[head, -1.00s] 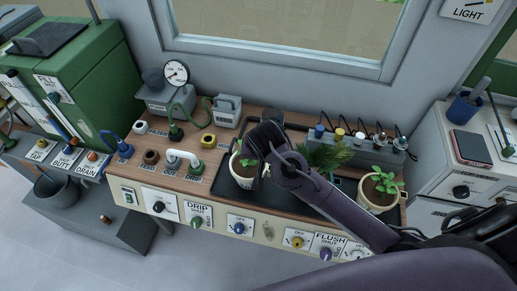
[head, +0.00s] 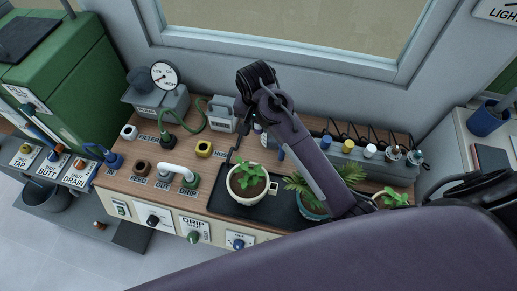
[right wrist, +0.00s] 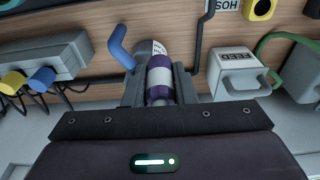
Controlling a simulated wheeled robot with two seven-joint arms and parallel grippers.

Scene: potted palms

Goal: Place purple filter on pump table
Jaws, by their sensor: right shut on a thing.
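The purple filter (right wrist: 159,79), a small cylinder with purple and pale bands, is between the fingers of my right gripper (right wrist: 159,90) in the right wrist view. The gripper is shut on it. In the head view my right gripper (head: 257,128) is over the back of the wooden pump table (head: 210,172), behind the potted plants. The filter is mostly hidden there by my arm. I cannot tell whether the filter touches the table. My left gripper is not in view.
A potted seedling (head: 248,182) and a palm (head: 313,205) stand on a black tray. A grey feed box (head: 222,114) is left of the gripper, and a grey strip with coloured knobs (head: 345,150) is right. The pump with gauge (head: 160,98) stands at back left.

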